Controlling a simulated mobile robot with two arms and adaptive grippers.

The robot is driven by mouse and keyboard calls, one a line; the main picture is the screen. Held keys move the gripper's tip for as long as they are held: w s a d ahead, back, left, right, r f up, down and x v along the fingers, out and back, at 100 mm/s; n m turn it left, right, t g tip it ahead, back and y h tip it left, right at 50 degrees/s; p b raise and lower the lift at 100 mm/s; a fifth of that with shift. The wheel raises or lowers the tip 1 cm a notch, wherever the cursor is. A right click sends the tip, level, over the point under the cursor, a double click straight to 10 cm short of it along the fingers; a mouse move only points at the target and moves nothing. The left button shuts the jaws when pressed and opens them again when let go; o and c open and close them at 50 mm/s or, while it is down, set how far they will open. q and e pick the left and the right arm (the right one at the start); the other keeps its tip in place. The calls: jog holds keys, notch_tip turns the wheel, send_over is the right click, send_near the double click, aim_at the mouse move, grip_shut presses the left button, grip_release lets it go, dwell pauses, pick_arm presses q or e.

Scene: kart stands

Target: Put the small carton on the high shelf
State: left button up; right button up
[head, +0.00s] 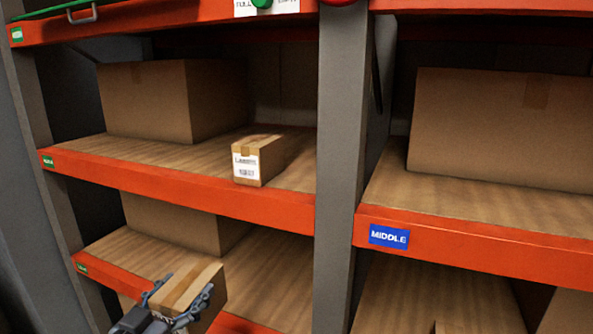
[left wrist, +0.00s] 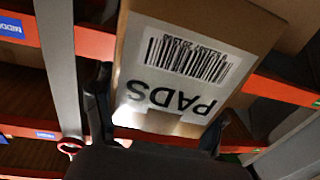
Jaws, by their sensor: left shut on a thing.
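My left gripper (head: 178,302) is shut on a small brown carton (head: 197,287) with a tape strip on top, at the bottom of the head view. The carton is in front of the lower left shelf. In the left wrist view the held carton (left wrist: 196,65) shows a white label with a barcode and the word PADS upside down, between the fingers. The orange front beam of the top left shelf (head: 170,22) crosses the top of the head view; most of its surface is out of sight. My right gripper is not in view.
Another small carton (head: 262,160) with a white label stands at the front of the left middle-level shelf (head: 180,190). A large box (head: 150,101) stands behind it. A grey upright (head: 340,150) divides the bays. The right shelf beam bears a blue MIDDLE label (head: 389,236).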

pick_arm(q)
jog(key=s+d+f+n+y, duration=0.1)
jog(key=s+f+n+y, duration=0.2)
jog(key=s+f, duration=0.9)
jog(key=s+y, duration=0.2)
jog(key=s, duration=0.2)
jog(key=shift+t, duration=0.4)
